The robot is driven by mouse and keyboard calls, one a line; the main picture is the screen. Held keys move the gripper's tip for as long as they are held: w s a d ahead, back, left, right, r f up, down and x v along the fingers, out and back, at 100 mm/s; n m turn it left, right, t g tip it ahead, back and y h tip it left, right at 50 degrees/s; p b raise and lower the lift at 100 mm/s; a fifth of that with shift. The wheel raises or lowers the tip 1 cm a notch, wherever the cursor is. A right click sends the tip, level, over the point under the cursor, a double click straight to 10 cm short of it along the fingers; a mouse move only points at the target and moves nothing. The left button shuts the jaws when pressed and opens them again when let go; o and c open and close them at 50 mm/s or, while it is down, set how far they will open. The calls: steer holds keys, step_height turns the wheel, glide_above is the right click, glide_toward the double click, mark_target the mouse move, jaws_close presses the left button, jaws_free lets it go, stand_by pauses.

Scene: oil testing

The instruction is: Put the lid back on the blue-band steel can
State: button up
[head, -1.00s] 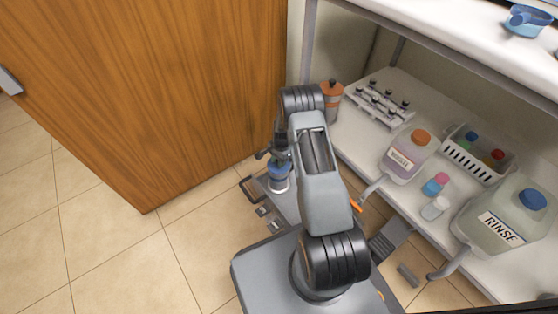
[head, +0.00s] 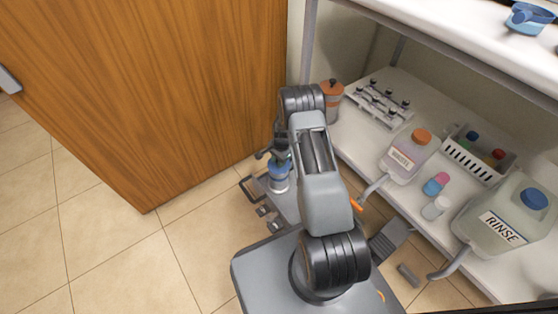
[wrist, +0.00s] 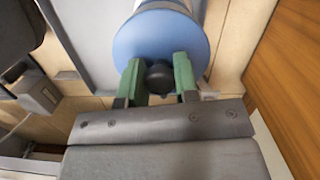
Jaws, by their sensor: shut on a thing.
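The blue-band steel can (head: 279,184) stands upright on my base platform, left of my arm in the head view. My gripper (wrist: 158,78) is right above the can's top, with its green fingers shut on the black knob (wrist: 159,74) of the blue lid (wrist: 160,38). In the wrist view the lid's round face fills the top middle, and part of the can (wrist: 163,5) shows beyond it. The lid is at the can's mouth; whether it is fully seated or slightly above the rim I cannot tell. My arm partly covers this area in the head view.
An orange-band can (head: 331,100) stands on the shelf (head: 352,150) at right, with a vial rack (head: 380,104), a WASTE jug (head: 408,157), small bottles (head: 436,184), a white basket (head: 480,158) and a RINSE jug (head: 505,222). A wooden door (head: 150,90) stands at left; the floor is clear.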

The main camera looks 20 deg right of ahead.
stand_by(0.8)
steer(key=o, duration=1)
steer(key=shift+o, duration=0.4)
steer(key=o, duration=0.4)
steer(key=shift+r, duration=0.1)
steer(key=shift+r+p, duration=2.45)
steer(key=shift+r, duration=0.95)
jaws_close()
